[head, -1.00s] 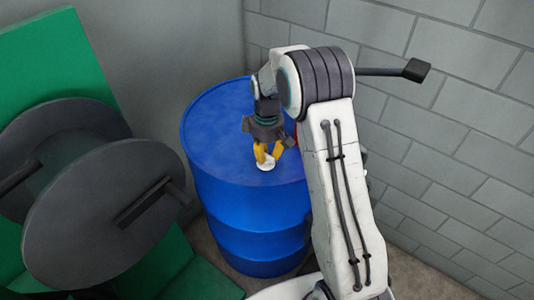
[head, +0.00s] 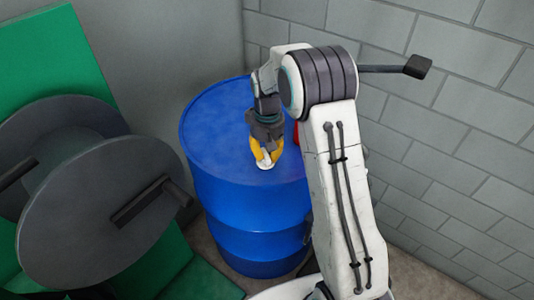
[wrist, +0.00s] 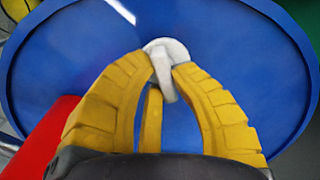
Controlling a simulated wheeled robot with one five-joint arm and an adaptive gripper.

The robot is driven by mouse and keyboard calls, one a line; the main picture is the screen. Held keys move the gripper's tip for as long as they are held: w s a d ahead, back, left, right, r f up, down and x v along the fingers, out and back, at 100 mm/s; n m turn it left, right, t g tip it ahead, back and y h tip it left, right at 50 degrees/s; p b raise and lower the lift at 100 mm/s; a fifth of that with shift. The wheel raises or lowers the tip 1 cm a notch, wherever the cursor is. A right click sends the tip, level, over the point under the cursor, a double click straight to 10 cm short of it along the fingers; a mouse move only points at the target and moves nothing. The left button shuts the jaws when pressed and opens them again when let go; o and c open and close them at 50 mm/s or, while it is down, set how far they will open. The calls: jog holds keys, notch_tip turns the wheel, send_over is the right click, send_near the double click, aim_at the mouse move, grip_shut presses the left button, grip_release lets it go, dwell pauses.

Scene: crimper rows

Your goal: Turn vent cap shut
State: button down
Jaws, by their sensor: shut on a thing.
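The vent cap (head: 265,166) is a small white round cap on top of the blue drum (head: 240,220). In the wrist view the cap (wrist: 176,48) shows a raised grip bar that runs roughly along the view, tilted slightly. My gripper (head: 264,158) points down at the cap, and its yellow fingers are closed on it. In the wrist view my gripper (wrist: 163,75) has its fingertips on either side of the cap's bar. The fingers hide part of the cap.
A red object (wrist: 45,130) lies on the drum top at the left of the wrist view, and in the head view it (head: 296,133) is mostly behind my arm. A green machine with dark discs (head: 100,210) stands left of the drum. A block wall (head: 450,140) is at right.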

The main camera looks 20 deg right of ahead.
aim_at(267, 154)
jog(key=m, duration=0.5)
jog(key=shift+s+f+m+b, duration=0.1)
jog(key=shift+s+m+b, duration=0.05)
jog(key=shift+m+b, duration=0.15)
jog(key=m, duration=0.5)
jog(key=shift+s+a+m, duration=0.1)
jog(key=shift+m, duration=0.5)
jog(key=c, duration=1.1)
grip_release()
jog(key=shift+o, duration=0.2)
notch_tip(267, 154, up, 12)
